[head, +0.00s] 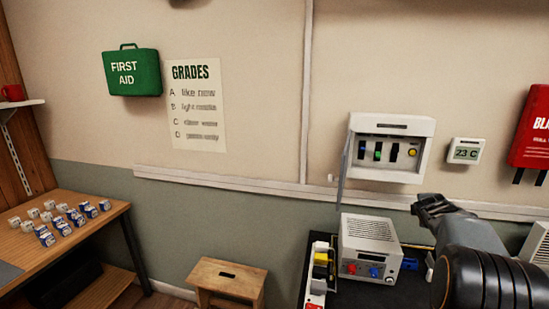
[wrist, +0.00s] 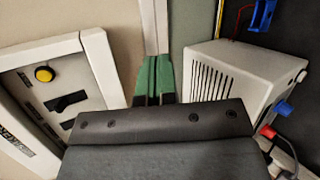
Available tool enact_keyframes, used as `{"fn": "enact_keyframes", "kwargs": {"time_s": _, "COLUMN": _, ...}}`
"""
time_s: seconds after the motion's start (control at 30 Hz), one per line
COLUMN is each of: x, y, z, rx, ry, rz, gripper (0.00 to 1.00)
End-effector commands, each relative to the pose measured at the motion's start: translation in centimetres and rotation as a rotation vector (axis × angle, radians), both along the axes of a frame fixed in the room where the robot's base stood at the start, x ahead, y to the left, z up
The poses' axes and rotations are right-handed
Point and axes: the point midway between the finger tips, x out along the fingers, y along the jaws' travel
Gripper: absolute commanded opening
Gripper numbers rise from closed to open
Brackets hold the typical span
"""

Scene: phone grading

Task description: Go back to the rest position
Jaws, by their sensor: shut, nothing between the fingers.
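My gripper (head: 432,205) is at the right of the head view, in front of the wall. It is a little below the white switch box (head: 420,127) and above the right side of the grey power supply (head: 370,240). In the wrist view its green fingertips (wrist: 154,78) lie side by side, shut with nothing between them. The wrist view shows the switch box (wrist: 95,65) on the left and the power supply (wrist: 215,60) on the right. The gripper appears apart from both.
The switch box's door (head: 343,170) hangs open on its left. A wooden stool (head: 226,278) stands left of the dark bench. A wooden table (head: 95,233) with several small boxes is at far left. A red wall case (head: 533,125) hangs at right.

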Motion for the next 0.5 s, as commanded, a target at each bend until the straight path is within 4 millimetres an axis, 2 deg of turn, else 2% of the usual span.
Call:
{"fn": "enact_keyframes", "kwargs": {"time_s": 0.1, "x": -5.2, "y": 5.4, "z": -3.2, "rx": 0.423, "ry": -0.024, "rz": -0.295, "gripper": 0.00}}
{"fn": "enact_keyframes", "kwargs": {"time_s": 0.17, "x": -8.4, "y": 8.8, "z": -4.7, "rx": 0.617, "ry": -0.025, "rz": -0.462, "gripper": 0.00}}
{"fn": "enact_keyframes", "kwargs": {"time_s": 0.2, "x": -10.5, "y": 11.1, "z": -5.5, "rx": 0.727, "ry": -0.022, "rz": -0.568, "gripper": 0.00}}
{"fn": "enact_keyframes", "kwargs": {"time_s": 0.3, "x": -15.9, "y": 16.7, "z": -7.2, "rx": 0.942, "ry": 0.003, "rz": -0.806, "gripper": 0.00}}
{"fn": "enact_keyframes", "kwargs": {"time_s": 0.4, "x": -21.1, "y": 21.7, "z": -8.5, "rx": 1.083, "ry": 0.046, "rz": -0.990, "gripper": 0.00}}
{"fn": "enact_keyframes", "kwargs": {"time_s": 0.5, "x": -25.7, "y": 25.9, "z": -9.3, "rx": 1.165, "ry": 0.100, "rz": -1.093, "gripper": 0.00}}
